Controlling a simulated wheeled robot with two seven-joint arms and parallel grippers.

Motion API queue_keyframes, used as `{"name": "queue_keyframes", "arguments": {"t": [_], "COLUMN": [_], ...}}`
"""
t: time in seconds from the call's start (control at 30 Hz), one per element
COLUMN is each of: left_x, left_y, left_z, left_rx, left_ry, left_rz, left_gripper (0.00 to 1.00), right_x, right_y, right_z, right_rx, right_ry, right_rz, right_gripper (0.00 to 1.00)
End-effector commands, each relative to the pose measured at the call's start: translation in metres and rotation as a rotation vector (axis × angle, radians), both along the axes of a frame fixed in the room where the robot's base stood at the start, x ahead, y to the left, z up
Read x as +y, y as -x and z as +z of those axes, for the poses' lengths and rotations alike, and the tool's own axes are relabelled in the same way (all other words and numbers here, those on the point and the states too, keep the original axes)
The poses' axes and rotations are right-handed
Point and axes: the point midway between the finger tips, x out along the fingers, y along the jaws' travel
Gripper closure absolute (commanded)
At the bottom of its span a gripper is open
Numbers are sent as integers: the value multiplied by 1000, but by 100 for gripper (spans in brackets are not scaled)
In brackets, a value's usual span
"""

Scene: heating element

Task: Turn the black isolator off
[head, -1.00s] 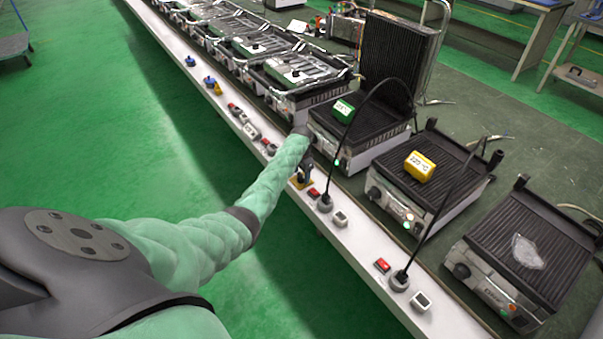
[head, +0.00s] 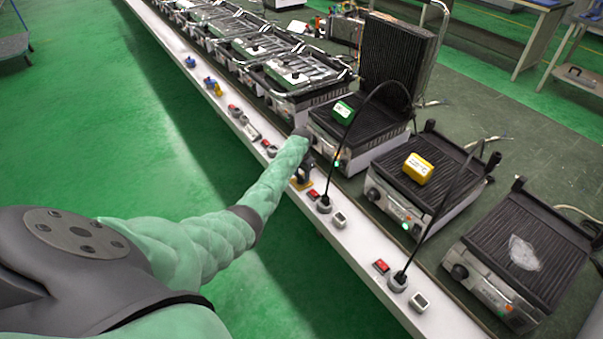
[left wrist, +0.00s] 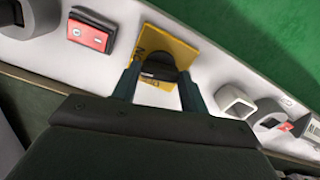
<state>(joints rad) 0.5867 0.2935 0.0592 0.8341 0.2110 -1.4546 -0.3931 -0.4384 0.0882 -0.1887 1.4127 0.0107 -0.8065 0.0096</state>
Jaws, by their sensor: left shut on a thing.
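The black isolator (left wrist: 158,70) is a black knob on a yellow square plate (left wrist: 180,47), set in the white front strip of the bench. Dark lettering shows at the plate's left edge in the left wrist view. My left gripper (left wrist: 160,82) is shut on the knob, with one finger on each side of it. In the head view my left gripper (head: 303,170) is at the strip, in front of the grill with the green block, and mostly covers the knob. A corner of the yellow plate (head: 297,185) shows below it. My right gripper is out of view.
A red switch (left wrist: 90,34) is left of the plate and a grey-white socket (left wrist: 236,101) right of it in the left wrist view. Contact grills, one with a yellow block (head: 418,168), line the bench. Black cables run to the strip. Green floor (head: 90,130) is clear.

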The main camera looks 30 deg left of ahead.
Motion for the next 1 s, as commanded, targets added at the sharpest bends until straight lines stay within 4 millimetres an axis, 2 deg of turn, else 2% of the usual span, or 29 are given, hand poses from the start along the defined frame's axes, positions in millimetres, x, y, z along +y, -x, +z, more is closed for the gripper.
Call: {"name": "queue_keyframes", "arguments": {"t": [0.5, 1.0], "left_x": [-1, -1], "left_y": [0, 0], "left_z": [2, 1], "left_rx": [0, 2], "left_ry": [1, 1], "left_rz": [488, 959], "left_gripper": [79, 79], "right_x": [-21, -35], "right_y": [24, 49], "right_z": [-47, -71], "right_rx": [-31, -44], "right_ry": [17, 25], "right_rz": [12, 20], "right_gripper": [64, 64]}}
